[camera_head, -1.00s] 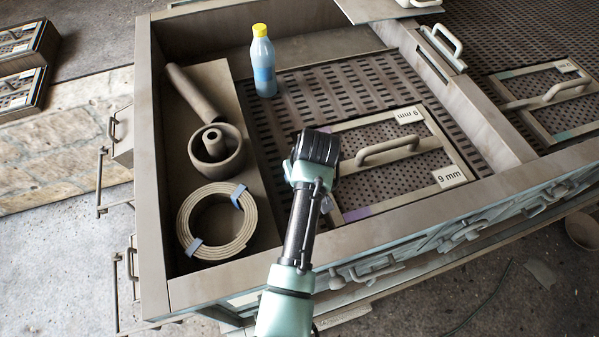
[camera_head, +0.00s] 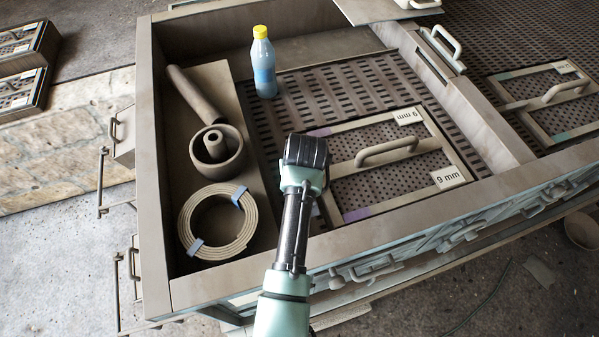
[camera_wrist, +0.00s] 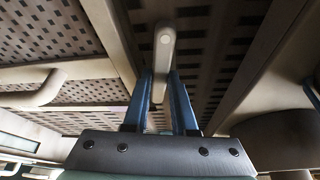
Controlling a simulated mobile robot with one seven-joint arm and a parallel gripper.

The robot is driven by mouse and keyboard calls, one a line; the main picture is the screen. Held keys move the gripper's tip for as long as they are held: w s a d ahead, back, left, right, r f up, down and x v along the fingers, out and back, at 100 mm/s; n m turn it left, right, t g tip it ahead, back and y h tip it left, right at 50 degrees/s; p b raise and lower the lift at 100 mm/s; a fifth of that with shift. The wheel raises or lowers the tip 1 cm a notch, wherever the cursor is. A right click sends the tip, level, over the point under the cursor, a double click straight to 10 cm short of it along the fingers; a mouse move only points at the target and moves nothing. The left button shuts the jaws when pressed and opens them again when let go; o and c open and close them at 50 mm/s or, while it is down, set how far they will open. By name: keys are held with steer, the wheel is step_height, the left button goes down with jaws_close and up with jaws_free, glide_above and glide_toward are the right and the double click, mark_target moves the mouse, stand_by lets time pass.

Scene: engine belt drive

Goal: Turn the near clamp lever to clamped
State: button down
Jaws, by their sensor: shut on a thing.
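A pale grey clamp lever (camera_wrist: 164,45) with a rounded end shows in the wrist view. My gripper (camera_wrist: 160,76) has its two blue fingers on either side of the lever and is shut on it. In the head view my wrist hides the fingers and the lever, beside the left edge of the framed panel marked 9 mm (camera_head: 450,176). The lever's base and which end of its travel it is at cannot be told.
The panel's handle (camera_head: 386,150) stands up right of my wrist. A blue bottle with a yellow cap (camera_head: 263,62) stands behind. A coiled belt (camera_head: 190,222) and a round cup-like part (camera_head: 217,148) lie at left. The tray's front wall (camera_head: 400,227) runs under my arm.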

steer(key=m+h, duration=0.1)
steer(key=m, duration=0.3)
steer(key=shift+a+m+h, duration=0.15)
steer(key=shift+m+h, duration=0.15)
steer(key=shift+h, duration=0.1)
steer(key=m, duration=0.1)
steer(key=m+h+b, duration=0.1)
steer(key=m, duration=0.1)
steer(key=shift+w+a+m+g, duration=0.1)
steer(key=shift+w+m+g, duration=0.05)
steer(key=shift+m+g, duration=0.15)
steer(key=m+b, duration=0.1)
steer(key=m, duration=0.1)
steer(key=m+g+h+b, duration=0.1)
steer(key=m, duration=0.1)
steer(key=shift+w+h+b, duration=0.1)
steer(key=shift+h+b, duration=0.2)
steer(key=shift+b, duration=0.1)
steer(key=shift+m+g+h+b, duration=0.3)
steer(key=shift+m+g+b, duration=0.3)
steer(key=shift+m+b, duration=0.85)
steer(key=shift+r+m, duration=0.1)
steer(key=shift+m, duration=0.35)
steer(key=c, duration=0.7)
jaws_free()
steer(key=shift+a, duration=0.1)
steer(key=v, duration=1.3)
steer(key=shift+w, duration=0.15)
